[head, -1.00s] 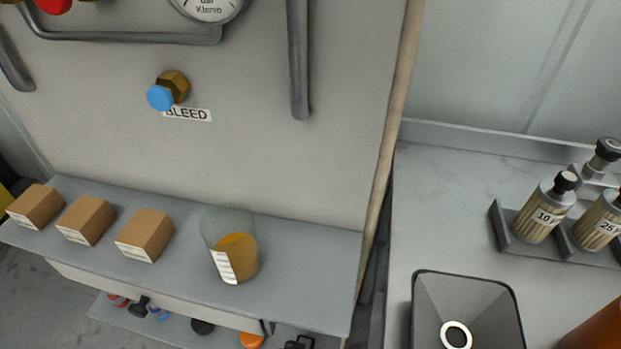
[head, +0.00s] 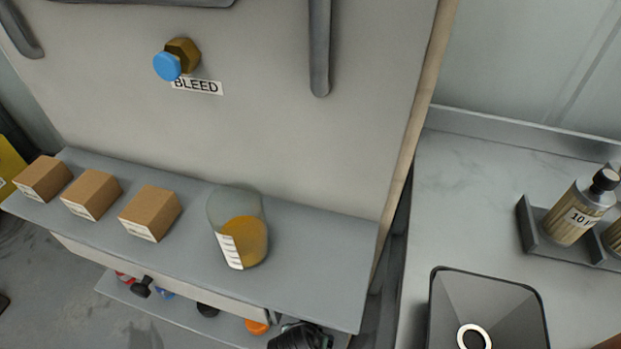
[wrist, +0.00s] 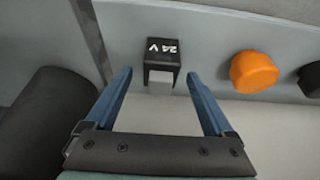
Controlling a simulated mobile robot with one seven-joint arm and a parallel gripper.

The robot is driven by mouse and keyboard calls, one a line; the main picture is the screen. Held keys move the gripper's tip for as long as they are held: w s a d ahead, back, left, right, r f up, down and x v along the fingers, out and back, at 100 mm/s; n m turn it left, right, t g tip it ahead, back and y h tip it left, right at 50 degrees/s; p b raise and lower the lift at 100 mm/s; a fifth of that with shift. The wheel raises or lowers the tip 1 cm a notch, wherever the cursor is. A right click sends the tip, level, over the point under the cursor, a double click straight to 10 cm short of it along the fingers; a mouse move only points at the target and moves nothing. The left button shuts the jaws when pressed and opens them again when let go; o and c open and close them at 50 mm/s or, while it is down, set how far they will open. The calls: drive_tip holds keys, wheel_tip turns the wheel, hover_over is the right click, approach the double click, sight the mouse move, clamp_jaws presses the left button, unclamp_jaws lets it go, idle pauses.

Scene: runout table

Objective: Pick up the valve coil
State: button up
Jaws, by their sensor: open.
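The valve coil (wrist: 160,52) is a small black block marked "24 V" with a grey lower part, on the low shelf in the wrist view. My gripper (wrist: 158,77) is open. In the picture its two blue fingers stand to the left and right of the coil, with gaps on both sides. The coil is not held. Whether the fingertips are level with it in depth I cannot tell. In the head view a dark part of my arm (head: 301,336) shows at the bottom edge, and I cannot make out the coil there.
An orange knob-like part (wrist: 254,71) lies right of the coil, with a dark part (wrist: 311,79) beyond it. The upper shelf (head: 320,270) overhangs the low shelf and carries cardboard boxes (head: 150,212) and a beaker (head: 240,235). A grey bin (head: 490,300) stands on the right-hand counter.

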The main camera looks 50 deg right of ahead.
drive_tip(key=shift+r, duration=0.1)
clamp_jaws()
idle(0.4)
